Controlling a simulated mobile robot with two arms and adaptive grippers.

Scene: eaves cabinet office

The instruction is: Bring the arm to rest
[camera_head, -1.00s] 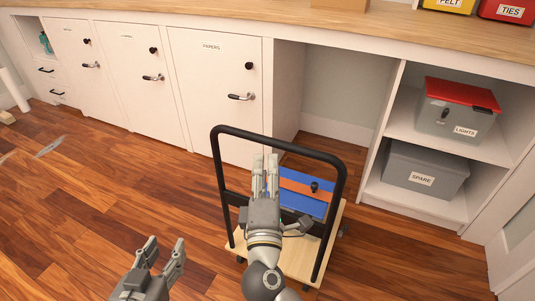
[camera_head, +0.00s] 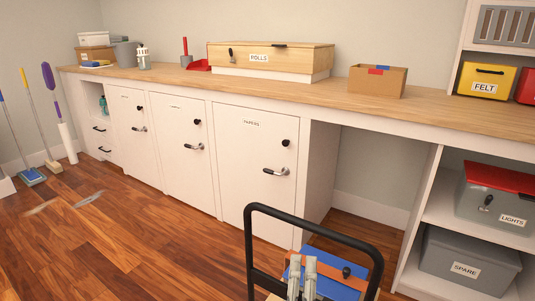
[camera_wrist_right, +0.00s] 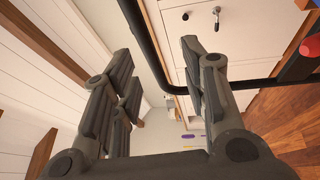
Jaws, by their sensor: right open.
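My right gripper (camera_head: 302,270) shows at the bottom of the head view, fingers pointing up, inside the outline of the cart's black handle frame (camera_head: 318,218). In the right wrist view its fingers (camera_wrist_right: 160,75) stand wide apart with nothing between them. The black handle bar passes behind the fingers there. A blue and orange item (camera_head: 335,282) lies on the cart behind the gripper; its lower part is cut off by the picture edge. My left gripper is not in view.
White cabinets with a PAPERS door (camera_head: 255,165) stand behind the cart under a wooden counter (camera_head: 300,93). At right, shelves hold a LIGHTS box (camera_head: 490,205) and a SPARE box (camera_head: 468,262). Brooms (camera_head: 40,125) lean at far left. The wooden floor at left (camera_head: 120,235) is mostly clear.

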